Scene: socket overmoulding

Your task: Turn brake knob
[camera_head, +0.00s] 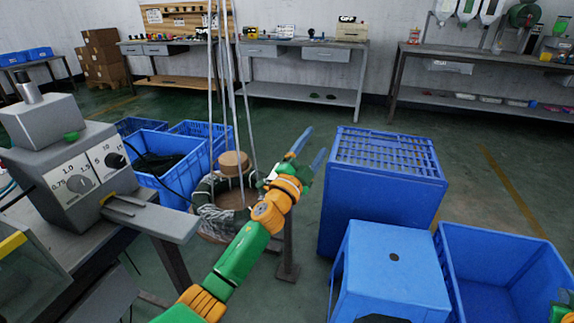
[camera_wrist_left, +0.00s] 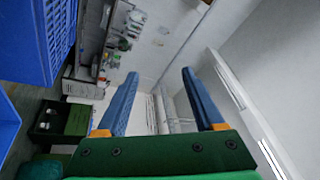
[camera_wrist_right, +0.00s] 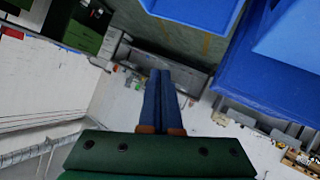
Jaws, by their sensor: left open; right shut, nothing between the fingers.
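A grey machine (camera_head: 70,150) stands at the left in the head view, with a white panel marked with numbers. A grey dial knob (camera_head: 80,184) and a black knob (camera_head: 115,160) sit on that panel. A green button (camera_head: 71,136) is on the ledge above. No label shows which is the brake knob. My left gripper (camera_head: 308,151) is open and empty, raised mid-scene, well to the right of the machine. Its blue fingers stand apart in the left wrist view (camera_wrist_left: 160,76). My right gripper (camera_wrist_right: 160,76) is shut and empty in its wrist view; neither wrist view shows the knobs.
A grey plate (camera_head: 150,215) juts from the machine's front. Blue crates (camera_head: 185,175) and a coil of cable (camera_head: 220,220) stand behind it. A tall blue crate (camera_head: 345,210), a blue stool (camera_head: 390,262) and an open blue bin (camera_head: 500,240) fill the right. Workbenches line the wall.

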